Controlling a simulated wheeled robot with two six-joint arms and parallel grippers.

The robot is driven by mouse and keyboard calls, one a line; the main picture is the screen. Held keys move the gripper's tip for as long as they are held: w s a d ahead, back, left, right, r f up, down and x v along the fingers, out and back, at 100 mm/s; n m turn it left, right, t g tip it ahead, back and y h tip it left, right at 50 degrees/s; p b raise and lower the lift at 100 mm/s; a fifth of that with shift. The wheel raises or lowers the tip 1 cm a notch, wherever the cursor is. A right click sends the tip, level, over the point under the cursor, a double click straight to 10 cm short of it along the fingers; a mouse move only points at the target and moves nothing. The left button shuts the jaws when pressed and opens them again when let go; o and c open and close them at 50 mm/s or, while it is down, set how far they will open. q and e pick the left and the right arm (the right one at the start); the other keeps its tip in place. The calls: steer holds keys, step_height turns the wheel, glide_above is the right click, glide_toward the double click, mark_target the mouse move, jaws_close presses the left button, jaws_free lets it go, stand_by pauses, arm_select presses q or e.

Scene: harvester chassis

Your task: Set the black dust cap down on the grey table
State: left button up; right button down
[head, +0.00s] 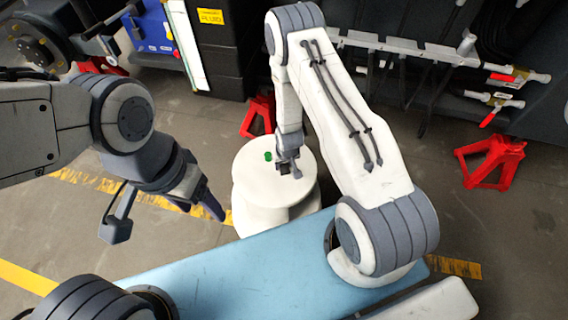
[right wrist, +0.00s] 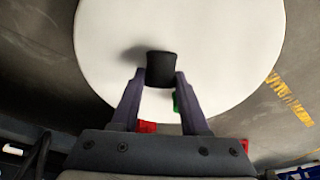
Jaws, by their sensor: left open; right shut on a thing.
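The black dust cap (right wrist: 161,69) is between the fingertips of my right gripper (right wrist: 160,85) in the right wrist view, over the round grey-white table (right wrist: 225,45). Its shadow falls on the table top just to its left; I cannot tell whether the cap touches the surface. In the head view the table (head: 252,178) stands in front of my base, and my right gripper (head: 289,171) is low over its right part, shut on the cap. My left gripper (head: 203,205) is open and empty, left of the table and apart from it.
A small green object (head: 268,156) is on the table beside my right gripper; it partly shows behind a finger in the wrist view (right wrist: 176,102). Red stands (head: 258,117) (head: 490,161) are on the floor. The table's front and left parts are clear.

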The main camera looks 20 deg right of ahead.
steer(key=shift+f, duration=0.25)
steer(key=shift+c, duration=1.6)
jaws_free()
steer(key=p+v, duration=0.1)
steer(key=v, duration=0.9)
steer(key=shift+r+p, duration=0.25)
steer(key=shift+p, duration=0.1)
steer(key=shift+s, duration=0.1)
